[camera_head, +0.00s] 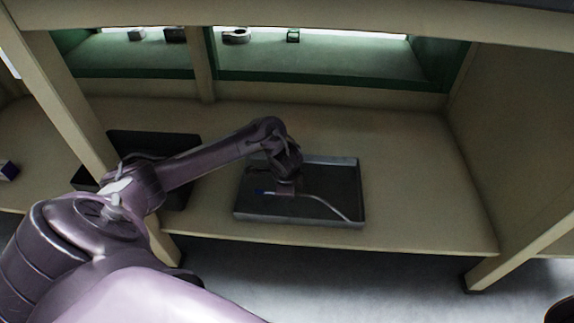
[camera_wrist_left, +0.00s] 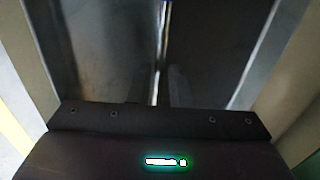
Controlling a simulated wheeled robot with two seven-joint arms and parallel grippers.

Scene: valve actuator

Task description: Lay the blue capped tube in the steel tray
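The steel tray (camera_head: 359,185) sits on the beige shelf, and its walls and floor also show in the left wrist view (camera_wrist_left: 265,40). The tube (camera_head: 325,202) is thin and pale, with a blue cap (camera_head: 260,192) at its left end. It lies within the tray's outline and curves toward the near right corner. My left gripper (camera_head: 286,188) points down over the tray at the tube. Dark finger shapes flank the tube, but whether they touch it is unclear. My right gripper is out of view.
A black bin (camera_head: 155,140) stands left of the tray, partly behind my left arm. A beige post (camera_head: 62,95) rises at the left. The shelf right of the tray is clear. Small parts, including a ring (camera_head: 236,36), sit on the green back ledge.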

